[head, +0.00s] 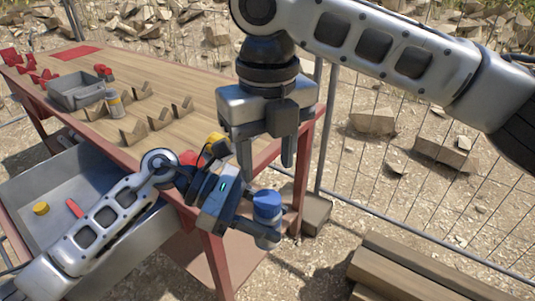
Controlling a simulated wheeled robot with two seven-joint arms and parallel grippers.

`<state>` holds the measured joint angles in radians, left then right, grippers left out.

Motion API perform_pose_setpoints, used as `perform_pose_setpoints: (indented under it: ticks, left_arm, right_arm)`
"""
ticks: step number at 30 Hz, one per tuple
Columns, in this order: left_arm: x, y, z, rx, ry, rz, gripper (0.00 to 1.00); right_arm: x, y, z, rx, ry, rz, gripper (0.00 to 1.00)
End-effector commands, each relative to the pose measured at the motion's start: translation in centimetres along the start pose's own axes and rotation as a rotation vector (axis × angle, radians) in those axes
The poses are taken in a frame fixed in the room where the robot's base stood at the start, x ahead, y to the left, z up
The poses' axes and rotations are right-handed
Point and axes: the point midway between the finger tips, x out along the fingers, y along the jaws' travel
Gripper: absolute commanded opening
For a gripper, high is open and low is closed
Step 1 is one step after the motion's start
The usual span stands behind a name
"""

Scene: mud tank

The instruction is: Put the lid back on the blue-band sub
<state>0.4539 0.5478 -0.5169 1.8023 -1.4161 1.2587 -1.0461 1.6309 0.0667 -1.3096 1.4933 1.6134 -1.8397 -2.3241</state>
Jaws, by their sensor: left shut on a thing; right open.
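My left gripper (258,222), the lower one, is shut on a grey cylinder with a blue upper part (267,206), held roughly upright off the table's front right corner. I take it for the blue-band sub; I cannot tell whether the blue part is a band or a lid. My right gripper (267,165) is open and empty, pointing down just above the blue part and apart from it. A loose lid for it is not clearly visible.
Several wooden V-blocks (159,119) and a grey tray (68,93) occupy the table. A grey tank (22,193) below holds a yellow round piece (41,208) and a red stick (75,208). Yellow (215,144) and red (188,157) pieces show behind my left wrist. A wire fence stands behind.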

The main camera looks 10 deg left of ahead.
Motion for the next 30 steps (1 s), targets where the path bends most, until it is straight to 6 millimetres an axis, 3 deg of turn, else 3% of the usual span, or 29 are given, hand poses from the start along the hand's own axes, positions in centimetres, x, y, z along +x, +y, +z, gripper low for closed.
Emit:
perform_pose_setpoints:
  ticks: [4,14,30]
  left_arm:
    - [0.0,0.0,0.1,0.002,-0.002,0.001,0.0]
    - [0.0,0.0,0.1,0.002,-0.002,0.001,0.0]
    - [0.0,0.0,0.1,0.002,-0.002,0.001,0.0]
  right_arm:
    - [-0.6,0.0,0.0,-0.077,0.0,0.0,0.47]
    - [-0.4,0.0,0.0,-0.078,0.002,0.0,0.47]
    - [6.6,0.0,0.0,-0.077,0.001,0.0,0.47]
